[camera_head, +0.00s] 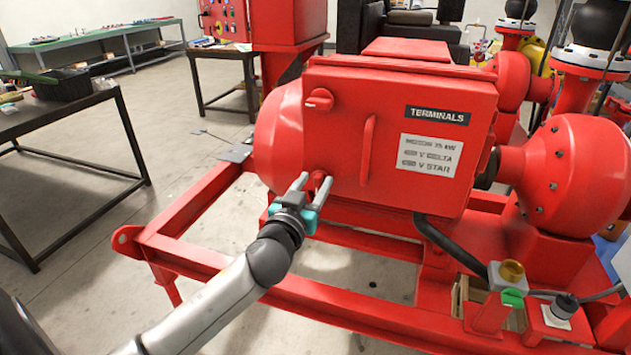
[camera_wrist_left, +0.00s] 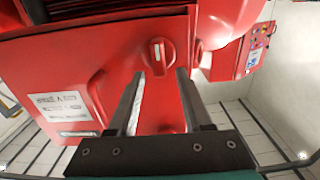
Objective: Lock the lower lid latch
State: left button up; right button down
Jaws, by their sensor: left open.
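The red terminal box lid (camera_head: 428,180) is closed against its box and carries a black TERMINALS plate. The lower lid latch (camera_head: 318,181) is a red knob near the lid's lower left corner. In the left wrist view the lower latch (camera_wrist_left: 159,56) shows a raised grip with a pale mark, running roughly upright in that picture. My left gripper (camera_head: 313,184) is open, with its fingertips to either side of the latch. In the wrist view the gripper (camera_wrist_left: 161,76) points at the latch, which appears just beyond the tips; contact cannot be told. My right gripper is out of view.
The upper latch (camera_head: 319,99) sits near the lid's upper left, its grip lying roughly sideways. A vertical red handle (camera_head: 367,149) stands out from the lid right of my gripper. The red skid frame (camera_head: 190,258) runs below.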

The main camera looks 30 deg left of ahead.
pick_arm(q)
jog(key=shift+w+a, duration=0.15)
jog(key=shift+w, duration=0.5)
grip_shut()
